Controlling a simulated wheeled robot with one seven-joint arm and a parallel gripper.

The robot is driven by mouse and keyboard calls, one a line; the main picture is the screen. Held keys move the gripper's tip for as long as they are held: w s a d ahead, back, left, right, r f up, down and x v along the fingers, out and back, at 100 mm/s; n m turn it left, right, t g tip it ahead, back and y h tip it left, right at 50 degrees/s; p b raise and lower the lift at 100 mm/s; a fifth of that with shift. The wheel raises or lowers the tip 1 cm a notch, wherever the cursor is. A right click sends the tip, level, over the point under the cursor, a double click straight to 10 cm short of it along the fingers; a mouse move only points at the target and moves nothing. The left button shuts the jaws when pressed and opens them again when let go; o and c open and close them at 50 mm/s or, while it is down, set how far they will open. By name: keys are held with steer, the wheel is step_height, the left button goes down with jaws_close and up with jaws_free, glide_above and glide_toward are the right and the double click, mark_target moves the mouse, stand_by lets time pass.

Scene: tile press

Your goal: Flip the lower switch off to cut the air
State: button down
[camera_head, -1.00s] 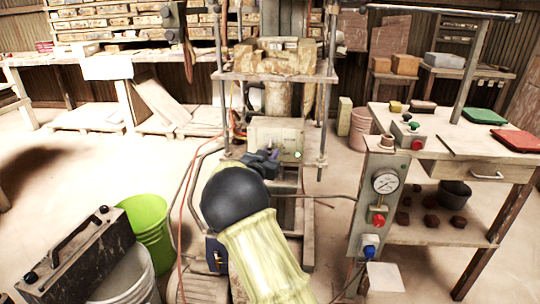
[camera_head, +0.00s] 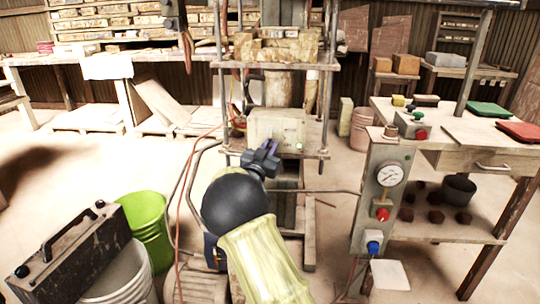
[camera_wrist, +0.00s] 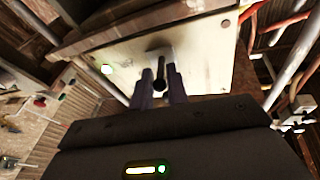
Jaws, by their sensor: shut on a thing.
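The switch (camera_wrist: 160,72) is a dark round-ended lever standing out from a pale panel (camera_wrist: 200,60) in the wrist view. The same panel is the front of the cream box (camera_head: 266,124) on the press in the head view. My gripper (camera_head: 268,150) reaches the lower part of that box. In the wrist view its two purple fingers (camera_wrist: 160,88) stand on either side of the lever and are shut on it. The fingers partly hide the lever. A small lit lamp (camera_wrist: 106,69) sits on the panel left of the lever.
A gauge post (camera_head: 372,205) with red and blue knobs stands right of the press, with a pipe running towards the press. A work table (camera_head: 470,160) is behind it. A green bucket (camera_head: 148,228) and a dark metal box (camera_head: 75,255) stand at the lower left.

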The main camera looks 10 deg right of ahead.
step_height(320, 180, down, 3)
steer(key=m+t+h+b, duration=0.1)
steer(key=t+h+b, duration=0.1)
steer(key=b, duration=0.3)
steer(key=m+t+h+b, duration=0.2)
steer(key=h+b, duration=0.1)
steer(key=b, duration=0.2)
steer(key=shift+w+r, duration=0.1)
steer(key=shift+r, duration=0.1)
steer(key=shift+m+h+b, duration=0.4)
steer(key=shift+h+b, duration=0.2)
steer(key=shift+r, duration=0.1)
steer(key=c, duration=1.7)
jaws_free()
steer(key=p+v, duration=0.2)
steer(key=v, duration=0.5)
steer(key=shift+a+f, duration=0.1)
steer(key=shift+f, duration=0.15)
